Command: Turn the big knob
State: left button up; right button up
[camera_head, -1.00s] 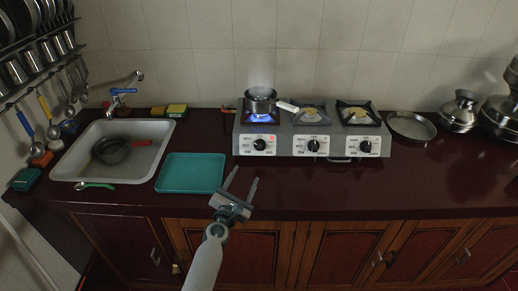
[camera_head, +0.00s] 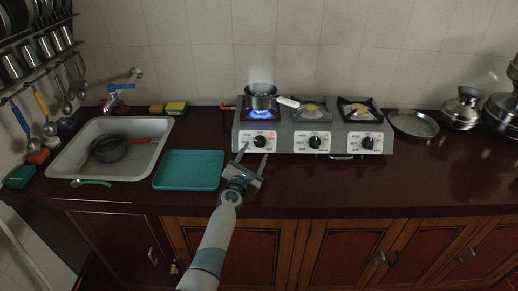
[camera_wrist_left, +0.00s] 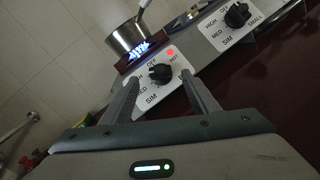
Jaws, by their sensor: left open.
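The stove (camera_head: 290,138) has three black knobs on white dial plates. The left knob (camera_head: 260,141) sits below the lit burner; the middle knob (camera_head: 314,142) and right knob (camera_head: 367,143) are alike, so I cannot tell which is called big. My left gripper (camera_head: 254,158) is open just in front of the left knob. In the left wrist view, the left knob (camera_wrist_left: 160,74) shows beyond and between the two fingers, which do not appear to touch it. A red mark is lit on its plate. My right gripper is not in view.
A steaming pot (camera_head: 260,97) stands over the blue flame, its handle pointing right. A teal tray (camera_head: 188,170) lies left of my gripper, beside the sink (camera_head: 75,165). A metal plate (camera_head: 413,124) is right of the stove.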

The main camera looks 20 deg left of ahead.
aim_at(259, 144)
pick_arm(q)
jog(key=w+b, duration=0.2)
jog(key=w, duration=0.3)
jog(key=shift+f, duration=0.15)
jog(key=shift+w+r+b, duration=0.2)
jog(key=shift+w+b, duration=0.3)
jog(key=shift+w, duration=0.2)
jog(key=c, duration=1.1)
